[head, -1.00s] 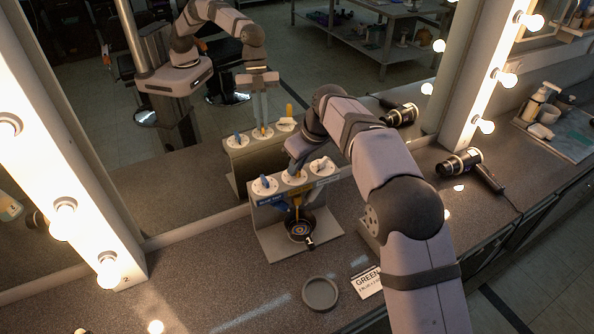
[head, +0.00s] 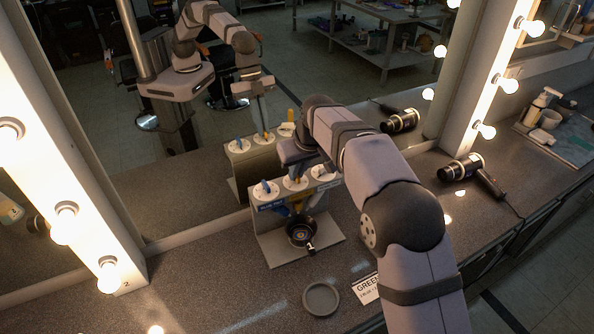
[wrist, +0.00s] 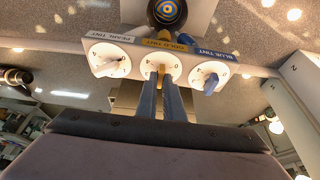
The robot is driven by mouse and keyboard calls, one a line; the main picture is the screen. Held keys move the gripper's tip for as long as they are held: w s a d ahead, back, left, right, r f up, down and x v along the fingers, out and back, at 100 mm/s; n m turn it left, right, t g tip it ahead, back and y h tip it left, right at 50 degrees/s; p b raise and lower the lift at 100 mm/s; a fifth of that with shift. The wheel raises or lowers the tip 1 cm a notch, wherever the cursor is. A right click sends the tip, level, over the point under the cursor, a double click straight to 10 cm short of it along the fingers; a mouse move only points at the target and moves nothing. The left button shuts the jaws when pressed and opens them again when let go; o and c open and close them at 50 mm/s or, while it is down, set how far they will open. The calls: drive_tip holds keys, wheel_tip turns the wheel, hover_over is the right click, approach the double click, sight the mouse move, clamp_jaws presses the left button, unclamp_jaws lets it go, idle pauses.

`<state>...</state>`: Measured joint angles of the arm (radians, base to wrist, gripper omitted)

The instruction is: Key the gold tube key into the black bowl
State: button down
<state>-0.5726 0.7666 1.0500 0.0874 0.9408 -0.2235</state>
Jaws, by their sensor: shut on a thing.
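A rack (head: 335,232) holds three white dials labelled pearl, gold and blue tint. The gold key (wrist: 161,71) stands in the middle dial (wrist: 146,74). My gripper (wrist: 161,84) is shut on this key, its two long fingers reaching down from above. In the head view my gripper's hand (head: 297,156) hides most of its fingers; the mirror shows them over the middle dial. The black bowl (head: 315,229) sits on the rack's base below the dials. In the wrist view the bowl (wrist: 153,22) shows blue and gold rings inside.
The blue key (wrist: 211,84) and the white pearl key (wrist: 105,66) stand in the dials on either side. A grey dish (head: 320,298) and a "GREEN" card (head: 367,288) lie in front. A hair dryer (head: 466,168) lies at right. The mirror is close behind the rack.

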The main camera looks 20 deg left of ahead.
drive_tip(key=c, duration=1.9)
unclamp_jaws()
drive_tip(key=shift+o, duration=0.2)
drive_tip(key=shift+r, duration=0.1)
drive_tip(key=b+v, duration=0.2)
drive_tip(key=v, duration=0.5)
drive_tip(key=s+d+f+m+g+h, duration=0.1)
drive_tip(key=s+d+f+m, duration=0.15)
drive_tip(key=d, duration=0.75)
drive_tip(key=s+d+f+m+h, duration=0.15)
drive_tip(key=s+d+f, duration=0.25)
drive_tip(key=d, duration=0.6)
drive_tip(key=s+d+f+m, duration=0.1)
drive_tip(key=s+d+f, duration=0.2)
drive_tip(key=s, duration=0.4)
drive_tip(key=s+d+f+m+g, duration=0.1)
drive_tip(key=s+d+f+m, duration=0.1)
drive_tip(key=s+d, duration=0.4)
drive_tip(key=s+d+f+m+g, duration=0.1)
drive_tip(key=s+d+f, duration=0.3)
drive_tip(key=s, duration=0.4)
drive_tip(key=shift+s+d+f+m, duration=0.25)
drive_tip(key=shift+d+f+m, duration=0.15)
drive_tip(key=shift+f, duration=0.1)
